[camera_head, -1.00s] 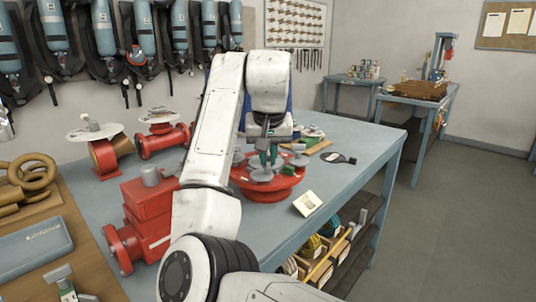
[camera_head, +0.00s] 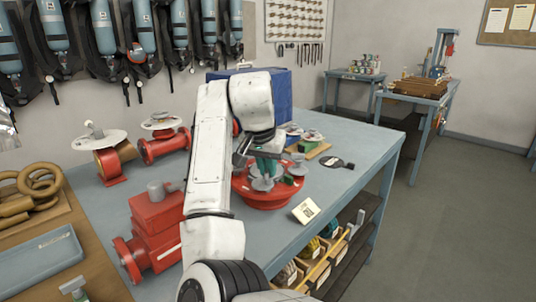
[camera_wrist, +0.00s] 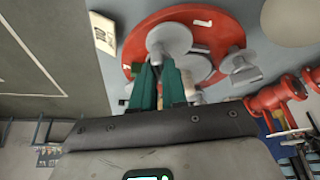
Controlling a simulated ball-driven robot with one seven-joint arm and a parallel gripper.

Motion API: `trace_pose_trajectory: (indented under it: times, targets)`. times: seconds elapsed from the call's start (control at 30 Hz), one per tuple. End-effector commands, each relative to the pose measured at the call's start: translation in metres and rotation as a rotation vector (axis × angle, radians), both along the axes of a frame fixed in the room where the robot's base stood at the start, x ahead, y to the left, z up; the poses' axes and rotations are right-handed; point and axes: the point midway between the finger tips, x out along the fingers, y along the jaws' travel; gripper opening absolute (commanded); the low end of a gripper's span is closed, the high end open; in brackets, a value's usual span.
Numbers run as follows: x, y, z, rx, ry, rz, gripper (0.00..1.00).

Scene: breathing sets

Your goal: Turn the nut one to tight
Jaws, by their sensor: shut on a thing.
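A round red flange (camera_head: 262,200) lies on the blue-grey bench and carries several grey nuts with broad round heads. It also fills the upper middle of the wrist view (camera_wrist: 135,40). My gripper (camera_head: 265,176) points down over the flange, with green fingers. In the wrist view my gripper (camera_wrist: 165,66) is shut on one grey nut (camera_wrist: 170,36), whose disc-like head shows just past the fingertips. Another grey nut (camera_wrist: 242,65) stands at the flange's right edge, apart from the fingers. The fingers partly hide the gripped nut, and I cannot read which number it bears.
A small cream card (camera_head: 305,210) stands near the bench's front edge. A red box-shaped valve (camera_head: 157,210) stands to the left, and red pipe fittings (camera_head: 163,149) lie behind it. A blue case (camera_head: 283,92) is behind my arm. A black round-ended tool (camera_head: 336,160) lies right of the flange.

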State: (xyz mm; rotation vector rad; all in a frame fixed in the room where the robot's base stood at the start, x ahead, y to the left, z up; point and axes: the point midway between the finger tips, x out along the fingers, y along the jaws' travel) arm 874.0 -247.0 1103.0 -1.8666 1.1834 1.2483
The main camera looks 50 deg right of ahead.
Motion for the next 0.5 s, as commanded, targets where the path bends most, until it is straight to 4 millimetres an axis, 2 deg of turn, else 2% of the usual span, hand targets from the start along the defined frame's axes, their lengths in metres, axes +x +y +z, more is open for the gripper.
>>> trace_pose_trajectory:
  times: [0.03, 0.5]
  targets:
    - [0.0001, 0.0, 0.0062, -0.002, 0.004, -0.042, 0.0]
    - [0.0032, 0.0, 0.0041, -0.002, 0.003, -0.489, 0.0]
